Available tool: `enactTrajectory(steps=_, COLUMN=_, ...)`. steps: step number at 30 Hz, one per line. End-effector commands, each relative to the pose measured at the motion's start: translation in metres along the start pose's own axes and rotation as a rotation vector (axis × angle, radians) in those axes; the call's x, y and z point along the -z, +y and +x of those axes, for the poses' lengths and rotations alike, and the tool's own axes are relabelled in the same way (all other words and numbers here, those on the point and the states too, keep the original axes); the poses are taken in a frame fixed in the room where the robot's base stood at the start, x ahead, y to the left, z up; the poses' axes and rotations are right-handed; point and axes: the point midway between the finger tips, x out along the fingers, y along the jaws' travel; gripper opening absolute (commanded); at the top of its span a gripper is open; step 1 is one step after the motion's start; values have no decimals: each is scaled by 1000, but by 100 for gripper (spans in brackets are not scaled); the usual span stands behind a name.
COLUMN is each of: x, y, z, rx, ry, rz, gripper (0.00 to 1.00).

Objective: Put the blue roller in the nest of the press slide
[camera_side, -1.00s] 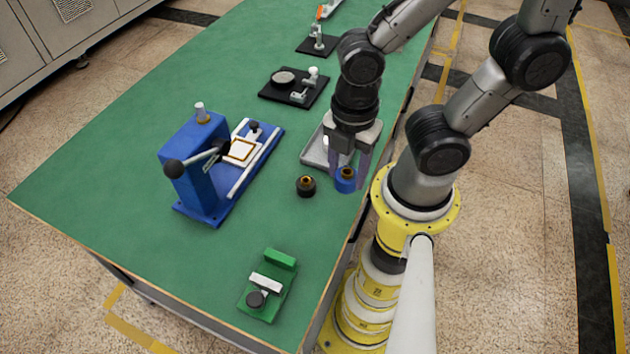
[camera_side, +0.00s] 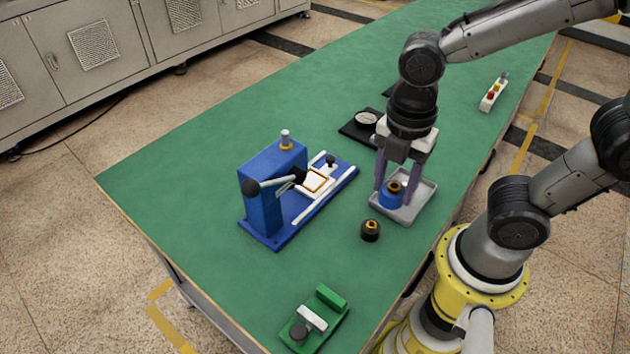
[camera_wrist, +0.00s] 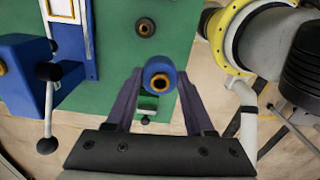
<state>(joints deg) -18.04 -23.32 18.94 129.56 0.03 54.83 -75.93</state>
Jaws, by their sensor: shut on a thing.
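The blue roller (camera_side: 391,194) has a brass-coloured centre. My gripper (camera_side: 390,190) is shut on it, with a finger on either side, over or in front of the grey tray in the side view. The roller also shows between the fingers in the wrist view (camera_wrist: 159,77). The blue press (camera_side: 264,205) stands to the left, with a black-knobbed lever. Its slide carries a pale square nest (camera_side: 315,181) with an orange-brown rim between white rails, and nothing shows in it. The slide lies left of my gripper, apart from it.
A black roller (camera_side: 370,231) with a brass centre stands on the green table (camera_side: 200,180) near the grey tray (camera_side: 418,201). A green clamp fixture (camera_side: 314,318) sits at the front. A black plate with a dial (camera_side: 362,128) lies behind. The left of the table is clear.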

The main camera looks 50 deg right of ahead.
Motion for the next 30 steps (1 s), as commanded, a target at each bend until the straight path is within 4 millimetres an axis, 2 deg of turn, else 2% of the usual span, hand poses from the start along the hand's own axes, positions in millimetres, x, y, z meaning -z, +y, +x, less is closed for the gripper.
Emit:
enactTrajectory(steps=1, x=-7, y=21, z=-3, rx=3, ry=-1, rz=18, gripper=0)
enactTrajectory(steps=3, x=-19, y=45, z=-4, rx=3, ry=-1, rz=39, gripper=0)
enactTrajectory(steps=6, x=-37, y=69, z=-2, rx=3, ry=0, rz=91, gripper=0)
enactTrajectory(steps=9, x=-53, y=80, z=4, rx=2, ry=0, rz=149, gripper=0)
enactTrajectory(steps=12, x=-62, y=82, z=9, rx=1, ry=0, rz=185, gripper=0)
enactTrajectory(steps=17, x=-67, y=94, z=18, rx=3, ry=0, rz=202, gripper=0)
enactTrajectory(steps=28, x=-72, y=173, z=54, rx=3, ry=0, rz=201, gripper=0)
enactTrajectory(steps=30, x=-73, y=183, z=68, rx=5, ry=0, rz=201, gripper=0)
